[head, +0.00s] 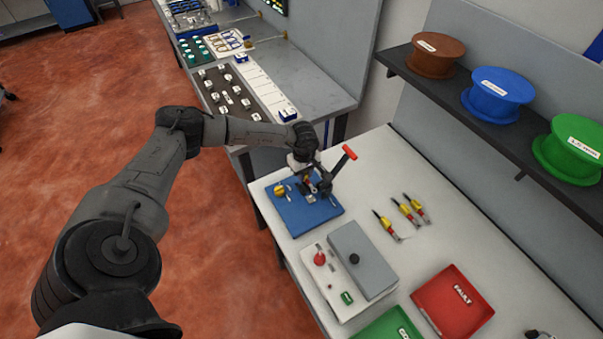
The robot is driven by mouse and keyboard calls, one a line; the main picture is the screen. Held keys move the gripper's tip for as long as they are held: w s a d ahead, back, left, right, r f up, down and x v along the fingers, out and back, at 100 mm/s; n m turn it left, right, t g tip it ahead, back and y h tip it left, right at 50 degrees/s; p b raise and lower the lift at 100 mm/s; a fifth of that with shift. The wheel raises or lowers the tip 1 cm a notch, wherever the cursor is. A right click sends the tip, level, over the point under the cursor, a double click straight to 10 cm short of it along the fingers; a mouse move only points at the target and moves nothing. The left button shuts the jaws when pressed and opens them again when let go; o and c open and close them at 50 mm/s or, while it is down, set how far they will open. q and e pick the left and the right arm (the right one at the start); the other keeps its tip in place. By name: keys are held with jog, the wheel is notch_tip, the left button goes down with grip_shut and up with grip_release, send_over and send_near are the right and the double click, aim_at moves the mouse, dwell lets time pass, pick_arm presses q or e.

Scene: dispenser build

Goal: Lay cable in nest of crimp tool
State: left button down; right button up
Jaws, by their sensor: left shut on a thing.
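The crimp tool stands on a blue base plate (322,221) near the left edge of the white bench. Its lever ends in a red handle (349,152) that points up and to the right. A yellow knob (279,190) sits on the plate's left part. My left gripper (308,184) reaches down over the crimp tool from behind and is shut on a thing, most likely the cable. The cable is too small and too hidden to make out, so I cannot tell whether it touches the nest. My right gripper is not in view.
Three small yellow-and-black tools (406,211) lie right of the crimp tool. A box with a grey lid (362,262) and red button stands in front. A red FAULT tray (455,302) and a green tray (385,329) lie nearer. Cable spools (498,95) stand on the shelf.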

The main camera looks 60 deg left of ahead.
pick_arm(q)
jog(key=b, duration=0.3)
send_over(303, 189)
jog(key=shift+d+f, duration=0.1)
jog(key=shift+f, duration=2.15)
jog(key=shift+f, duration=0.2)
jog(key=shift+f+b, duration=0.5)
jog(key=shift+b, duration=0.15)
dwell(0.6)
jog(key=shift+f, duration=0.25)
dwell(0.4)
